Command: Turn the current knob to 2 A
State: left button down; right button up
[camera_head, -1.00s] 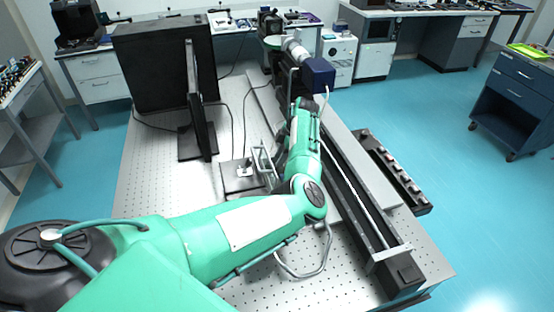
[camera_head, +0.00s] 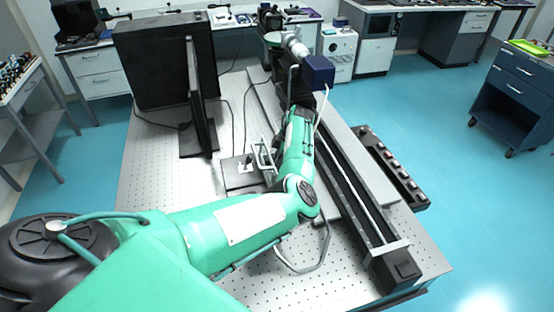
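I cannot make out a current knob or a current readout anywhere in the head view. My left arm, green with a white panel, comes in from the lower left and reaches over the perforated optical table (camera_head: 150,215). Its far end points away toward the black rail assembly, where dark parts overlap. The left fingertips cannot be made out there, so I cannot tell whether that gripper is open or shut, or whether it touches anything. My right gripper is not in view.
A black box (camera_head: 165,60) and a thin upright black panel (camera_head: 203,100) stand left of the arm. A long black rail (camera_head: 355,205) runs along the right, with a blue box (camera_head: 318,71) near its far end. A black strip (camera_head: 392,170) with several buttons lies beyond the rail.

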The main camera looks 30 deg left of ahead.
pick_arm(q)
jog(key=shift+s+r+m+t+p, duration=0.1)
jog(key=shift+m+t+p, duration=0.25)
jog(key=shift+m, duration=0.95)
jog(key=shift+d, duration=0.1)
jog(key=c, duration=1.5)
grip_release()
jog(key=b+v, duration=0.3)
jog(key=v, duration=1)
jog(key=shift+d+r+b, duration=0.25)
jog(key=shift+d+b, duration=0.05)
jog(key=shift+b, duration=0.1)
jog(key=shift+s, duration=0.1)
